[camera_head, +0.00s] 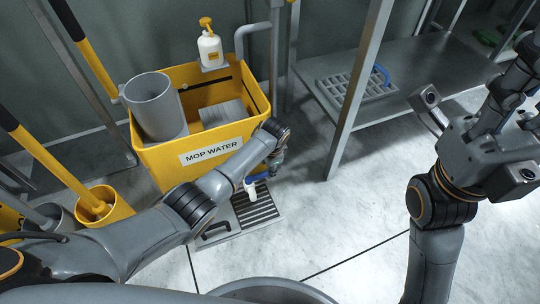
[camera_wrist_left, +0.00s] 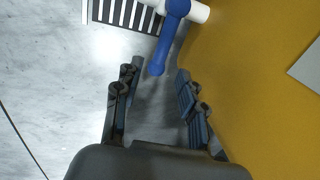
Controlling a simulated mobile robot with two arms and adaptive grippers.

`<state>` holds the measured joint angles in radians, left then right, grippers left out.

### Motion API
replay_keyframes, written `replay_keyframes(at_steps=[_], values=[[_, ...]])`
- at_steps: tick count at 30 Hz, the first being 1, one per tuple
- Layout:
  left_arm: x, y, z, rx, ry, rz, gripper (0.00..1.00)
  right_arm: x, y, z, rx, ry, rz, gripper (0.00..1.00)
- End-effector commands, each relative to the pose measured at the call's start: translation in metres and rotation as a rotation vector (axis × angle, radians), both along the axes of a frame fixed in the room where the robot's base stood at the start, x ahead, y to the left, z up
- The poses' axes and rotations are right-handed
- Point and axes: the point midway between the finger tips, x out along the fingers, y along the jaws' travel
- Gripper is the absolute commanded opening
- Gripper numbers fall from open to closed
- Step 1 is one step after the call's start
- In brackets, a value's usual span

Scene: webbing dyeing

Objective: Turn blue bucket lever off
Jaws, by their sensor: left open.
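The yellow bucket (camera_head: 165,165) labelled MOP WATER has a white spout (camera_head: 250,189) low on its front right side with a blue lever (camera_head: 258,177). In the left wrist view the blue lever (camera_wrist_left: 168,45) hangs from the white spout (camera_wrist_left: 196,10), its free end between the tips of my left gripper (camera_wrist_left: 158,74). The fingers are open and no contact shows. In the head view my left gripper (camera_head: 277,158) is beside the bucket, just above the lever, and its fingers are small and partly hidden. My right gripper (camera_head: 515,85) is raised at the right, its fingers unclear.
A grey cup (camera_head: 155,105) and a white pump bottle (camera_head: 210,48) are on the bucket. A metal shelf (camera_head: 420,70) stands behind right. Yellow-handled mops stand left. The floor (camera_head: 340,220) between my arms is clear.

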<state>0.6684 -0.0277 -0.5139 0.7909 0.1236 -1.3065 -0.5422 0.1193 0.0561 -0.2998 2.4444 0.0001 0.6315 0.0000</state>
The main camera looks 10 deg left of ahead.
Motion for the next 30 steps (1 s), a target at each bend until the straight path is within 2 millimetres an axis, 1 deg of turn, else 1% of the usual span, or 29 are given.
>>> replay_keyframes(at_steps=[1, 9, 12, 15, 20, 30], values=[[0.000, -0.001, 0.008, -0.001, -0.005, -0.001, 0.40, 0.000, 0.000, 0.000, 0.000, -0.001, 0.000, 0.40], [-0.008, -0.005, 0.050, -0.001, -0.004, 0.001, 0.40, 0.000, 0.000, 0.000, 0.001, -0.001, 0.000, 0.40], [-0.010, -0.007, 0.064, -0.001, -0.003, 0.002, 0.40, 0.000, 0.000, 0.000, 0.001, -0.001, 0.000, 0.40], [-0.012, -0.008, 0.073, -0.001, -0.002, 0.002, 0.40, 0.000, 0.000, 0.000, 0.001, -0.001, 0.000, 0.40], [-0.013, -0.008, 0.079, 0.000, 0.000, 0.002, 0.40, 0.000, 0.000, 0.000, 0.001, -0.001, 0.000, 0.40], [-0.013, -0.008, 0.079, 0.000, -0.001, 0.002, 0.40, 0.000, 0.000, 0.000, 0.000, -0.001, 0.000, 0.40]])
